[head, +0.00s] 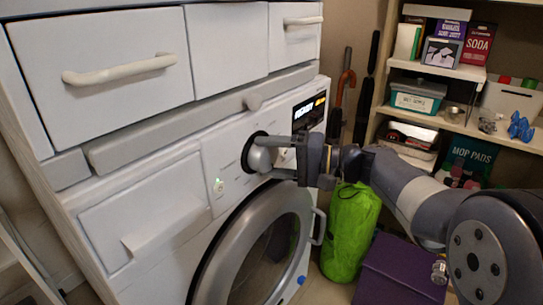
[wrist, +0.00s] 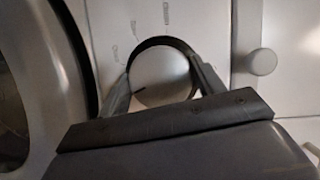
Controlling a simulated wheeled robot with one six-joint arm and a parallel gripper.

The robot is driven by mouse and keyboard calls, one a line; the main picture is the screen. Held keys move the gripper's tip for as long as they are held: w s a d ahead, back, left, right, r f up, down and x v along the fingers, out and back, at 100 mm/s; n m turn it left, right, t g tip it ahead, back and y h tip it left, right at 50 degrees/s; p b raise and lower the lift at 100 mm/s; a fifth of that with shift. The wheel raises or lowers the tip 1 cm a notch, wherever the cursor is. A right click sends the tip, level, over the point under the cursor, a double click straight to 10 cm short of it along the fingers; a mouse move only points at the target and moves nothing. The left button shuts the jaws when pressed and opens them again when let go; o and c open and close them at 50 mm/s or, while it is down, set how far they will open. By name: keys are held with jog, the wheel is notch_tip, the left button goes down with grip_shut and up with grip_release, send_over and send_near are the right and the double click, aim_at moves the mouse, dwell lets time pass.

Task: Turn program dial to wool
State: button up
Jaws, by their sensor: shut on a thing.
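The program dial (head: 260,158) is a round silver knob with a dark ring on the white washing machine's front panel, above the door (head: 213,270). My gripper (head: 268,156) comes from the right and is shut on the dial. In the wrist view the dial (wrist: 158,72) sits between the two fingers of my gripper (wrist: 160,88), one on each side. A short dark mark shows at the dial's left edge. Small labels stand on the panel around the dial, too blurred to read, so I cannot tell which one is wool. A lit display (head: 309,112) is above right of the dial.
White drawers (head: 105,60) with handles are above the machine. A light knob (wrist: 262,62) stands out from the panel in the wrist view. A green bag (head: 349,230) and a purple box (head: 400,275) are on the floor right of the machine. Shelves (head: 460,72) with boxes stand behind.

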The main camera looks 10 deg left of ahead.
dwell(0.4)
jog(key=o, duration=1)
jog(key=d+p, duration=0.2)
jog(key=d, duration=0.9)
jog(key=shift+r, duration=0.35)
jog(key=shift+a, duration=0.1)
jog(key=a, duration=0.3)
jog(key=a+b, duration=0.1)
jog(key=a, duration=0.2)
jog(key=a+b, duration=0.1)
jog(key=a, duration=0.2)
jog(key=shift+a+f, duration=0.25)
jog(key=shift+f, duration=0.1)
jog(key=shift+a, duration=0.65)
